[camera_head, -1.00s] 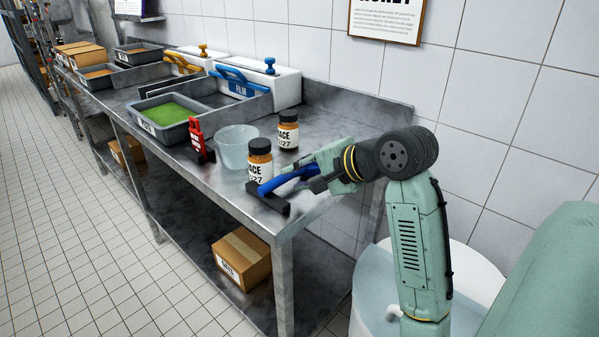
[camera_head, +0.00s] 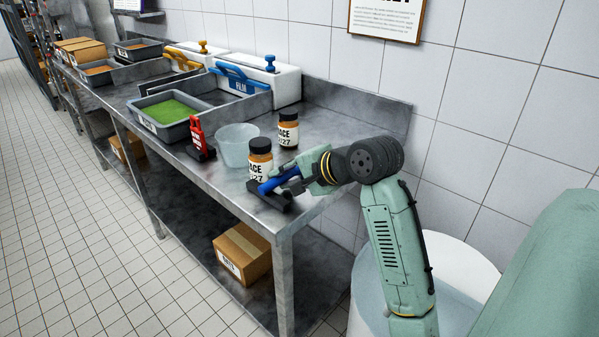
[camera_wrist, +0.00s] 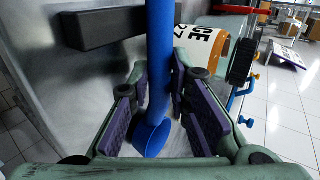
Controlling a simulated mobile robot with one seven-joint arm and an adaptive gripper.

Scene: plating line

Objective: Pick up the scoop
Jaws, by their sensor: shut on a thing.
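A tool with a blue handle (camera_head: 271,186) and a black bar-shaped head (camera_head: 275,200) is at the near end of the steel bench; it looks more like a squeegee than a scoop. In the wrist view the blue handle (camera_wrist: 160,50) runs down between the finger pads, and the black head (camera_wrist: 115,27) is at the upper left. My gripper (camera_head: 290,178) is shut on the handle; it also shows in the wrist view (camera_wrist: 157,105). The head appears to rest on the bench. I make out no other scoop.
An orange-labelled jar (camera_head: 260,160) stands close beside the tool, with a second jar (camera_head: 288,130) behind. A clear tub (camera_head: 237,146), a red object (camera_head: 199,138) and a tray of green contents (camera_head: 167,112) stand farther left. The bench's front edge is near.

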